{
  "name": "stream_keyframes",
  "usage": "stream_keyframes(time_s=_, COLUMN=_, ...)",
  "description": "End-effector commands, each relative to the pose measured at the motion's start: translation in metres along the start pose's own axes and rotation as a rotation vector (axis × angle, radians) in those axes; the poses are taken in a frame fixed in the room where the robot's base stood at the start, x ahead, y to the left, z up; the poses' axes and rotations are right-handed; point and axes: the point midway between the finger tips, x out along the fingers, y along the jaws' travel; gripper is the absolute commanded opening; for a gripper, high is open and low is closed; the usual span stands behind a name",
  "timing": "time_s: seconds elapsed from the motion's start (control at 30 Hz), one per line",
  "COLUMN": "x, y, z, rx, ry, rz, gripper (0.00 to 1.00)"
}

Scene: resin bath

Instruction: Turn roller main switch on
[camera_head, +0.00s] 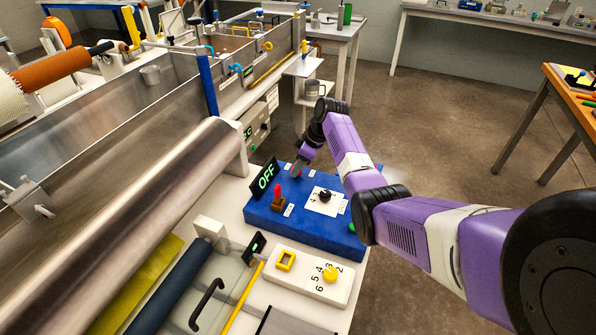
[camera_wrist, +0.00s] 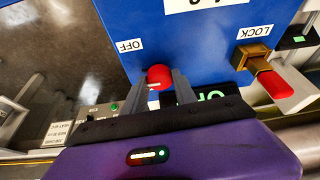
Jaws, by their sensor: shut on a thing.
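A blue control box (camera_head: 262,215) stands on the bench with a tilted black display (camera_head: 264,178) reading OFF in green. In the wrist view the box's blue face (camera_wrist: 190,45) fills the top. A red ball knob (camera_wrist: 158,76) sits close to the label OFF (camera_wrist: 129,45). My gripper (camera_wrist: 162,86) is shut on this red knob, one finger on each side. In the head view my gripper (camera_head: 299,167) reaches the box's far edge, and the knob is hidden there. A red-tipped brass piece (camera_head: 278,199) stands upright on the box, labelled LOCK in the wrist view (camera_wrist: 253,31).
On the box are a black dial (camera_head: 325,196) on a white plate and a green button (camera_head: 351,228). A white panel (camera_head: 305,277) with a yellow knob lies in front. A large metal roller (camera_head: 150,210) is at left. Open floor (camera_head: 430,130) lies to the right.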

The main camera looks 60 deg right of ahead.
Motion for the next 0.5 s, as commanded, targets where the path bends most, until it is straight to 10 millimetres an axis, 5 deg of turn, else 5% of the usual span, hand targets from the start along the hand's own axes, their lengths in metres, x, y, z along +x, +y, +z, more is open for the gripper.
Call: stream_keyframes(time_s=0.5, x=0.0048, y=0.0042, z=0.0003, rx=-0.434, ry=0.001, rz=-0.177, gripper=0.0)
